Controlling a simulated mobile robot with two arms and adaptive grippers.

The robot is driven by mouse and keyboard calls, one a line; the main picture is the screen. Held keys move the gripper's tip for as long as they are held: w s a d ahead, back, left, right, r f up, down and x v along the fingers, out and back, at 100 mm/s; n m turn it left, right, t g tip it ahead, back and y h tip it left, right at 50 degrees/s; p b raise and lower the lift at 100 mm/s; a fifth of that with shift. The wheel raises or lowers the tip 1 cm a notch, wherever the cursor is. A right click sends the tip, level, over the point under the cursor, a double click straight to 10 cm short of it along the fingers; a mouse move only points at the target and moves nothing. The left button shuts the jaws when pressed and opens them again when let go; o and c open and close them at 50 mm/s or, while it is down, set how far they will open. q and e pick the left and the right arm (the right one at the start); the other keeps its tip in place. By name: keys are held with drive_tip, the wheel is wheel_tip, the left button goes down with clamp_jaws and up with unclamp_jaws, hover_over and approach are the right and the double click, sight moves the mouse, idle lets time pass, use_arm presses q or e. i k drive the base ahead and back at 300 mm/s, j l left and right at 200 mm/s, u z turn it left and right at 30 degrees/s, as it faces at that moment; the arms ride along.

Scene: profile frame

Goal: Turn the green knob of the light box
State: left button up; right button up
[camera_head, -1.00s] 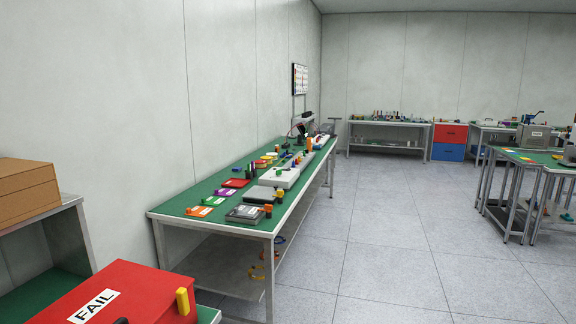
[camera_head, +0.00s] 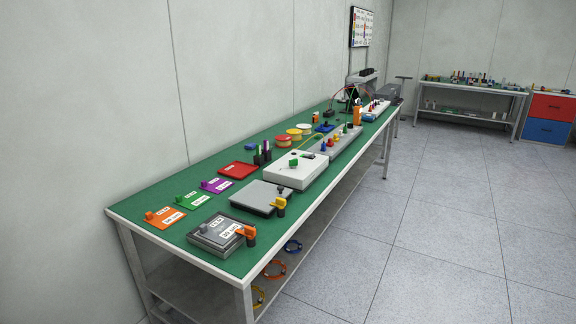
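A low white box (camera_head: 285,176) with a green knob (camera_head: 293,162) on its top lies on the green-topped workbench, near the middle of the view. I take it for the light box, though no label on it is readable. A small dark part sits at its right end. Which way the knob points is too small to tell. Neither of my grippers is in view.
The long workbench (camera_head: 150,200) runs along the left wall. Grey plates (camera_head: 262,197), coloured cards (camera_head: 165,217), a red tray (camera_head: 238,169) and a long grey box with coloured knobs (camera_head: 335,146) lie around the white box. The floor (camera_head: 440,230) right of the bench is clear.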

sight(293, 163)
drive_tip(key=i+l+u, duration=0.2)
drive_tip(key=u, duration=0.15)
drive_tip(key=i+l+u, duration=0.7)
drive_tip(key=l+u, duration=0.2)
drive_tip(key=l, duration=0.1)
